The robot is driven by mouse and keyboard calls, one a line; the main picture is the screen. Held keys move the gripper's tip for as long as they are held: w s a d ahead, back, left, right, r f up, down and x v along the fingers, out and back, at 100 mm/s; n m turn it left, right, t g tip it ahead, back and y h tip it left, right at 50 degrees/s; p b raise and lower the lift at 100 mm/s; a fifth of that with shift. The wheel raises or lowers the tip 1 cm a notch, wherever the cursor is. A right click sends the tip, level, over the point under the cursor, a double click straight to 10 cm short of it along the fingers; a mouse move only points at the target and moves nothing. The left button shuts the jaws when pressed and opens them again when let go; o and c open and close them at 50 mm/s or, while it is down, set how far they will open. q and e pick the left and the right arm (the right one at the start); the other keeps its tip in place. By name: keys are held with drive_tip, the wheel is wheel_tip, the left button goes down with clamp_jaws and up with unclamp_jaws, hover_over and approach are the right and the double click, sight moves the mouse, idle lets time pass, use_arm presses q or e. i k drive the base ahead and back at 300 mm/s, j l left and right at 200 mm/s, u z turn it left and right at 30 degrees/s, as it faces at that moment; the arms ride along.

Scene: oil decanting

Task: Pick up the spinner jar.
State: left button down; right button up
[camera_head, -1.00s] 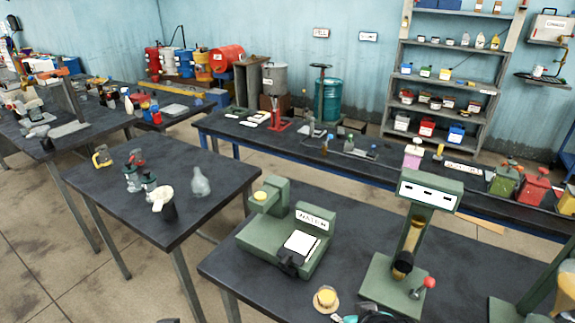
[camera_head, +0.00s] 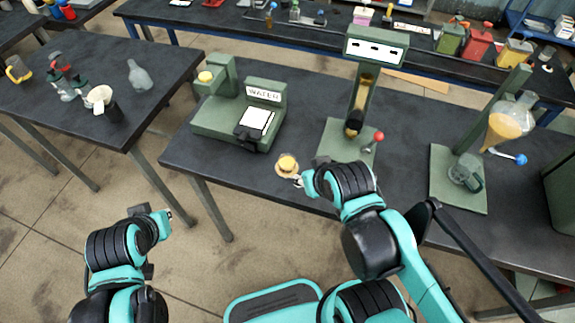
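A small round jar with a yellow top (camera_head: 287,164) stands near the front edge of the near table, below the green "WATER" machine; nothing labels it as the spinner jar. My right gripper (camera_head: 298,181) is right beside it, at its near side. I cannot tell whether they touch, and the fingers are too small to read. A clear glass jar (camera_head: 466,174) with a dark part sits on the green stand at the right, under a flask of amber liquid (camera_head: 508,122). My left gripper (camera_head: 167,215) hangs over the floor, away from the tables; its fingers are unclear.
The green "WATER" machine (camera_head: 240,108) and a green column device (camera_head: 372,65) with a red-knobbed lever (camera_head: 373,142) stand behind the yellow-topped jar. The left table (camera_head: 75,135) holds glassware and a dark cup. Bare tabletop lies left of the jar.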

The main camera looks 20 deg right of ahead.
sight(287, 165)
drive_tip(key=z, duration=0.45)
drive_tip(key=j+z, duration=0.1)
drive_tip(key=z, duration=0.35)
drive_tip(key=k+z, duration=0.1)
drive_tip(key=z, duration=0.75)
drive_tip(key=k+z, duration=0.15)
drive_tip(key=z, duration=0.3)
drive_tip(key=u, duration=1.4)
drive_tip(key=k+l+u, duration=0.2)
drive_tip(key=l, duration=0.1)
